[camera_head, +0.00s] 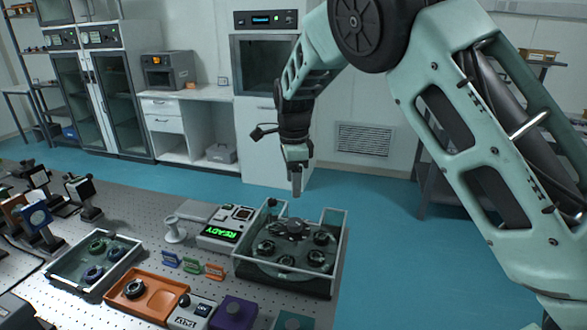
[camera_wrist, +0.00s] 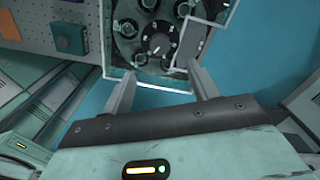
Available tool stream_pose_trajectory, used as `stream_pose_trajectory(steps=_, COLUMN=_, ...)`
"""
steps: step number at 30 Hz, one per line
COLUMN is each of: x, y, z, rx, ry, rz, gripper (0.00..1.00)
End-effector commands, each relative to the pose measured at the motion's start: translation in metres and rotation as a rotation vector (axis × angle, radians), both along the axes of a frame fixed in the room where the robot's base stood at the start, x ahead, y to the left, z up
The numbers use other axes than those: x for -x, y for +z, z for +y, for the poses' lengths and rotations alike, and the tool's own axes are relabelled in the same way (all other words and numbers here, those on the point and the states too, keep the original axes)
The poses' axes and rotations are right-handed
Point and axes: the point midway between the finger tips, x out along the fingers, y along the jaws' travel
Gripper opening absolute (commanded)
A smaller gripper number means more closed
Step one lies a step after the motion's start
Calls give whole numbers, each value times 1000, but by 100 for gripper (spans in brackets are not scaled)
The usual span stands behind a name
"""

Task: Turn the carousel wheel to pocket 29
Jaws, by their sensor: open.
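The carousel wheel (camera_head: 268,272) is a dark disc inside a clear-walled box at the right end of the optical table. Several round dark parts sit around it, and a dark knob (camera_head: 294,227) stands at its centre. In the wrist view the wheel's central knob (camera_wrist: 158,45) shows a pale pointer mark and a ring of markings too small to read. My gripper (camera_head: 296,190) is above the box's far side, pointing down, apart from the wheel. In the wrist view its two fingers (camera_wrist: 158,78) are spread with nothing between them.
A device with a green READY display (camera_head: 221,234) stands left of the box. An orange tray (camera_head: 151,296), a clear-walled tray (camera_head: 60,277) with several round parts, and a purple block (camera_head: 234,312) lie nearby. Blue floor is open behind.

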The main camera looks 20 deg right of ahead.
Motion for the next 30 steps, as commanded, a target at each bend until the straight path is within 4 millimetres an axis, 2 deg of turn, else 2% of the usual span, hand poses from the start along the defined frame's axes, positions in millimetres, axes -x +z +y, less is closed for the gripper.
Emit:
stream_pose_trajectory(steps=3, x=0, y=21, z=0, rx=-2, ry=0, rz=-3, gripper=59)
stream_pose_trajectory(steps=9, x=0, y=41, z=0, rx=0, ry=0, rz=-2, gripper=59)
stream_pose_trajectory(steps=26, x=1, y=44, z=0, rx=-1, ry=4, rz=0, gripper=59)
stream_pose_trajectory(steps=30, x=25, y=44, z=13, rx=-42, ry=156, rz=13, gripper=59)
